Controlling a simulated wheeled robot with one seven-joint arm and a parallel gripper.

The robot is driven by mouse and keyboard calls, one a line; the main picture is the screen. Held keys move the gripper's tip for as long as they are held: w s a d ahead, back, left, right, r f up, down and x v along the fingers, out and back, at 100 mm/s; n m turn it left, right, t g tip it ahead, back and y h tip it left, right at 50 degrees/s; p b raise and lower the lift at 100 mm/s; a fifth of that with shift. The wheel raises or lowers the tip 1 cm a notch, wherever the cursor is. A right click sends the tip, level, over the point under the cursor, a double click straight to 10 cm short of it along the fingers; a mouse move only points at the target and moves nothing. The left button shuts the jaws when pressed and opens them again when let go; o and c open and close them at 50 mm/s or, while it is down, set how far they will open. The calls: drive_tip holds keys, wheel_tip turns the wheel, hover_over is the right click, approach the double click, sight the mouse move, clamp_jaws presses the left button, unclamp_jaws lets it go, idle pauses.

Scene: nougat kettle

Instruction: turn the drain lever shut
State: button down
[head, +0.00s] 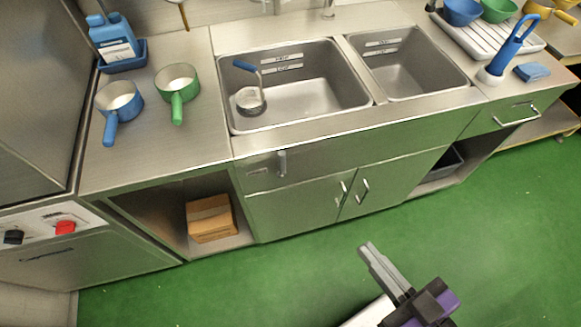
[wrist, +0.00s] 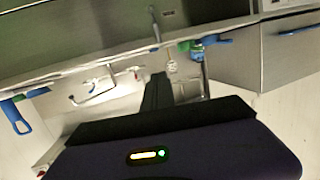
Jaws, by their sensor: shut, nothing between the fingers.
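The drain lever (head: 282,163) is a short grey handle on the steel front panel below the left basin. It stands about upright in the head view, beside a small label plate (head: 258,171). The wrist view looks upside down, and there the lever (wrist: 155,28) shows at the top middle. My gripper (head: 368,248) is over the green floor in front of the sink cabinet, low and to the right of the lever, and apart from it. Its grey fingers are together and empty. In the wrist view the fingers (wrist: 157,82) are dark and point towards the sink.
The left basin (head: 320,100) holds a blue-handled ladle (head: 250,99). A blue pan (head: 120,98) and a green pan (head: 178,80) stand on the left counter. Cabinet door handles (head: 362,187) stick out below the panel. A cardboard box (head: 210,218) sits on the lower shelf. The green floor (head: 290,275) is clear.

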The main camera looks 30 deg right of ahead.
sight(282, 167)
drive_tip(key=w+d+f+m+h, duration=0.1)
drive_tip(key=w+f+m, duration=0.2)
drive_tip(key=w+m, duration=0.3)
drive_tip(key=w+d+f+m+t+h, duration=0.1)
drive_tip(key=w+d+f+m, duration=0.1)
drive_tip(key=w+m, duration=0.5)
drive_tip(key=w+d+f+m+h+p, duration=0.1)
drive_tip(key=w+d+f+m, duration=0.1)
drive_tip(key=w+f+m, duration=0.2)
drive_tip(key=shift+w+d+f+m+t+h, duration=0.15)
drive_tip(key=shift+w+m, duration=0.35)
drive_tip(key=shift+w, duration=0.85)
drive_tip(key=shift+w+f+m+t+h, duration=0.1)
drive_tip(key=shift+w+m, duration=0.4)
drive_tip(key=shift+w, duration=0.9)
drive_tip(key=shift+w+d+f+m+t+h, duration=0.15)
drive_tip(key=shift+w+m, duration=0.35)
drive_tip(key=shift+w, duration=0.85)
drive_tip(key=a+p, duration=0.1)
drive_tip(key=w+a, duration=0.1)
drive_tip(key=a, duration=0.1)
drive_tip(key=shift+w+p, duration=0.2)
drive_tip(key=shift+p, duration=0.15)
drive_tip(key=shift+w+a+f, duration=0.15)
drive_tip(key=shift+w+a, duration=0.05)
drive_tip(key=shift+a, duration=0.25)
